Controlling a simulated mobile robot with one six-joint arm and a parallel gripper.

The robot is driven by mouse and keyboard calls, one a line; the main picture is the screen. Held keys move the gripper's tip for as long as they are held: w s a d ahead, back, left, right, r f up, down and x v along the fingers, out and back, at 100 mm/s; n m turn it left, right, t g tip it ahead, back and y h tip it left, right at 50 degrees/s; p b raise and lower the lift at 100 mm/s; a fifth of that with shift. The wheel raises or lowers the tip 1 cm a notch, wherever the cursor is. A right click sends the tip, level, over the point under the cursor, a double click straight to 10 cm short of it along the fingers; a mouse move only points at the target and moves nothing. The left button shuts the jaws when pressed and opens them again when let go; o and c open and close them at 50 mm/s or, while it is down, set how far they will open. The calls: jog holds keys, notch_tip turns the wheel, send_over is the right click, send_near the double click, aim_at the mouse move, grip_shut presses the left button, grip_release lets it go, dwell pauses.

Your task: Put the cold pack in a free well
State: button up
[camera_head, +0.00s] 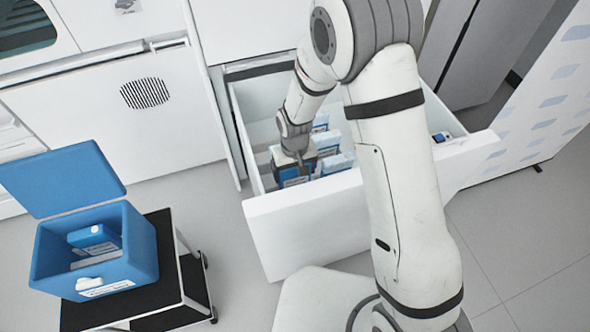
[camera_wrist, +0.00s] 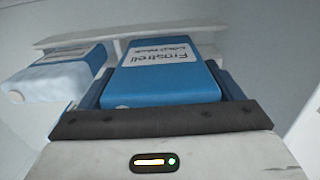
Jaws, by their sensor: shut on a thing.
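A blue cold pack with a white label (camera_wrist: 160,75) sits between the fingers of my gripper (camera_wrist: 165,88). In the head view my gripper (camera_head: 296,158) reaches down into the open white drawer (camera_head: 300,228), shut on this cold pack (camera_head: 293,178). Other blue-and-white packs (camera_head: 326,143) stand beside it in the drawer. One (camera_wrist: 60,75) shows left of the held pack in the wrist view. White dividers (camera_wrist: 205,30) show behind the held pack. My arm and the packs hide much of the drawer floor, so I cannot tell which wells are free.
An open blue cool box (camera_head: 140,250) stands on a black-topped cart (camera_head: 165,240) at the lower left, its lid (camera_head: 62,180) raised. A blue pack (camera_head: 93,238) lies inside it. A small blue-and-white item (camera_head: 441,137) lies at the drawer's right end.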

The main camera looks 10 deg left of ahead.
aim_at(295, 179)
jog(key=shift+f+b, duration=0.8)
jog(key=shift+f, duration=0.45)
jog(key=shift+f, duration=0.1)
jog(key=shift+f+b, duration=0.3)
jog(key=shift+b, duration=0.1)
jog(key=o, duration=0.9)
jog(key=shift+s+d+f, duration=0.1)
jog(key=shift+s+f, duration=0.05)
notch_tip(295, 179, up, 8)
jog(key=shift+r+p, duration=0.25)
jog(key=shift+p, duration=0.5)
